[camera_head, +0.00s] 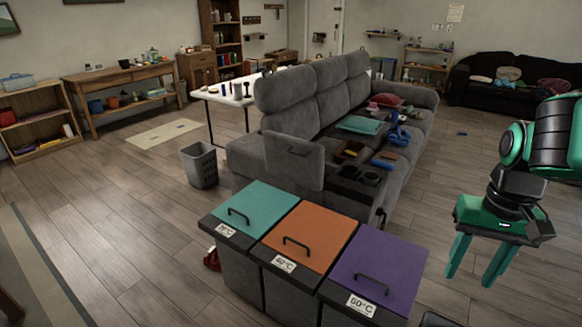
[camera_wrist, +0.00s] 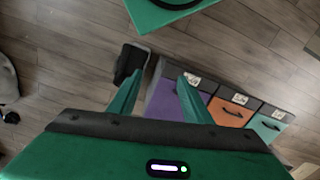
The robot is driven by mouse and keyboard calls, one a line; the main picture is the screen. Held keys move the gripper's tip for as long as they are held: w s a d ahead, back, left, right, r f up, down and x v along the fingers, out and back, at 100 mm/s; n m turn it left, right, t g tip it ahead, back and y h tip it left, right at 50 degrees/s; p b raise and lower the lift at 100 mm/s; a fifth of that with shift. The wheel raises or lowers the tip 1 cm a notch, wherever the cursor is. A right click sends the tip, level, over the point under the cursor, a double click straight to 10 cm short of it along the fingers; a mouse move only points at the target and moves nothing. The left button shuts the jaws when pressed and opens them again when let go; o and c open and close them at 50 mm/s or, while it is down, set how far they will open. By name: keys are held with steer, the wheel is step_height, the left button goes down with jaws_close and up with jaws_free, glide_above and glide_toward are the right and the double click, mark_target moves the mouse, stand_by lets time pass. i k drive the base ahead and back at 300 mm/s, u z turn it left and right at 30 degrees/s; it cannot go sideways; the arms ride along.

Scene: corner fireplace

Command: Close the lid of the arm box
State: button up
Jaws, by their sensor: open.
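The arm box (camera_head: 345,186) is in the near arm of the grey sofa, with a dark inside and two round cup holders. Its grey padded lid (camera_head: 292,165) stands raised, roughly upright, on the left side of the box. My gripper (camera_head: 475,279) hangs to the right of the sofa, apart from the lid and box, with its green fingers pointing down. The fingers are spread with nothing between them; they also show in the wrist view (camera_wrist: 159,80). The wrist view does not clearly show the lid.
Lidded bins in teal, orange and purple (camera_head: 374,275) stand in front of the sofa. Several items, including a teal folded cloth (camera_head: 360,125), lie on the sofa (camera_head: 283,95). A grey basket (camera_head: 200,166) stands left. Open wooden floor lies between my gripper and the sofa.

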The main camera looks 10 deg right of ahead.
mark_target(299, 162)
steer(key=k, duration=1.3)
steer(key=u, duration=0.55)
steer(key=i, duration=2.1)
steer(key=z, duration=0.3)
